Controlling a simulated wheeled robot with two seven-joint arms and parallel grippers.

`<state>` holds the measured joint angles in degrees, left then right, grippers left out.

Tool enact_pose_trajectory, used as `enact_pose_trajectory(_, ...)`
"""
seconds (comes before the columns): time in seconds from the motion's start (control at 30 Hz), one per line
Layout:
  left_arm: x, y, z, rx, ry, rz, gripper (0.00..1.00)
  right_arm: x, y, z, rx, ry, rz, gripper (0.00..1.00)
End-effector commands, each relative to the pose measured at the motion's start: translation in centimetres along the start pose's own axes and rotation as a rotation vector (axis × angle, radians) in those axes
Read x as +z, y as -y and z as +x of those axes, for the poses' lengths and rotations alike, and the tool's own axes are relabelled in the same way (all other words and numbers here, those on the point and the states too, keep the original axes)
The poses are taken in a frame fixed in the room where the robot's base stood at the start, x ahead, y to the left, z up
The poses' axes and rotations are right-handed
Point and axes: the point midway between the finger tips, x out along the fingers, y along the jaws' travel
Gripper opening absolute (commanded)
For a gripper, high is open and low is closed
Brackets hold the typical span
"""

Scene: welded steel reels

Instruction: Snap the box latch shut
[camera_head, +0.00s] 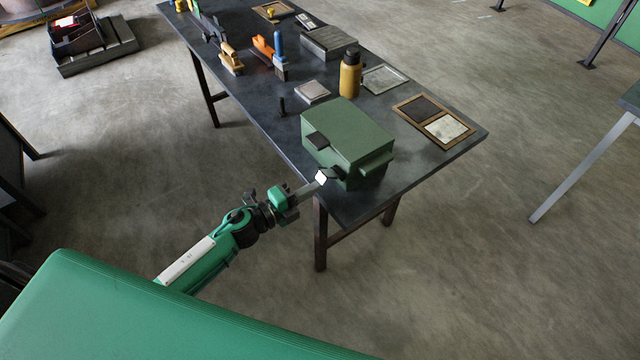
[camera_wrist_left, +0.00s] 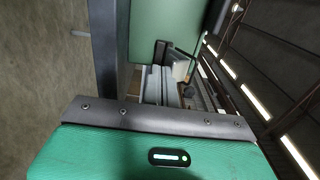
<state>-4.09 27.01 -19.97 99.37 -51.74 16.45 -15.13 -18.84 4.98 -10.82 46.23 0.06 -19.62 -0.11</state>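The green box (camera_head: 352,132) stands on the near end of the dark table, with its lid down. A dark plate (camera_head: 317,140) sits at its upper left edge. A dark flap (camera_head: 333,173), perhaps the latch, sticks out low on the near side. My left gripper (camera_head: 320,178) has its fingertips beside this flap; I cannot tell whether they touch it, and the finger gap is not clear. My right gripper is not in view.
Several tools lie farther back.

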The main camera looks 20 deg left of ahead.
Motion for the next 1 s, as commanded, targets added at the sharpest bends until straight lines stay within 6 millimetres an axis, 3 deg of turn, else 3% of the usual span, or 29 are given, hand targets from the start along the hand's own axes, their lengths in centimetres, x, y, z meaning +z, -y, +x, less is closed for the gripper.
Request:
enact_pose_trajectory(0.47,0.0,1.5,0.1,0.0,0.0,-0.001,0.0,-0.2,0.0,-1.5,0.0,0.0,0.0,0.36)
enact_pose_trajectory(1.0,0.0,1.9,0.2,-0.001,0.0,0.0,0.0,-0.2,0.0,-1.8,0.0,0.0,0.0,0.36)
